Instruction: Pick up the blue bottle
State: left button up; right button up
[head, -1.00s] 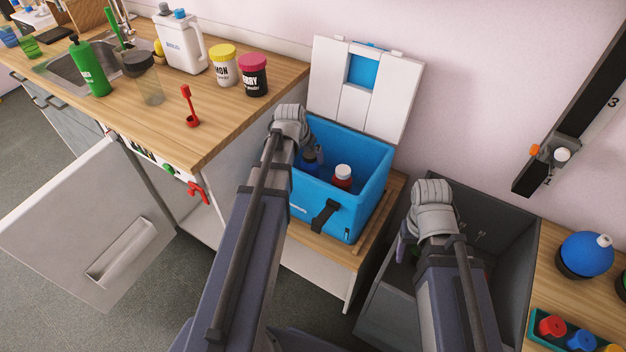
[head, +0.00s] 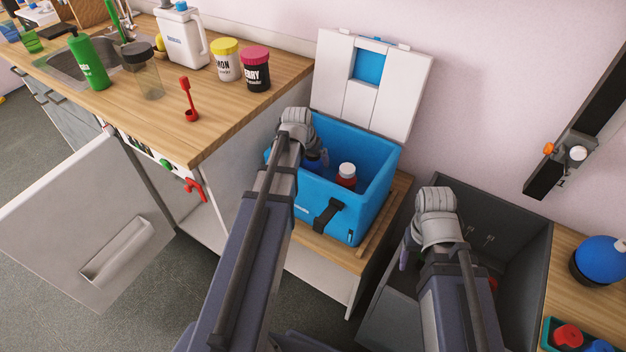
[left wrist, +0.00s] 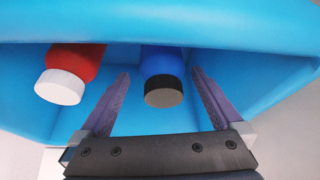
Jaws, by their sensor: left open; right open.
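The blue bottle (left wrist: 163,66) has a black cap and is inside the blue cooler (left wrist: 210,20). In the head view the bottle (head: 313,164) is partly hidden by my left arm. My right gripper (head: 406,255) is open, over the dark grey bin at the right, and only partly visible.
A red bottle with a white cap (head: 346,177) stands beside the blue one in the cooler. The cooler's white lid (head: 333,85) is open at the back. A wooden counter (head: 225,115) with jars is at the left. The grey bin (head: 520,245) is at the right.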

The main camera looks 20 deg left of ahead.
pick_arm(q)
jog(key=b+x, duration=0.4)
jog(key=x, duration=0.1)
jog(key=shift+s+a, duration=0.1)
jog(key=shift+a, duration=0.05)
grip_shut()
dwell(0.7)
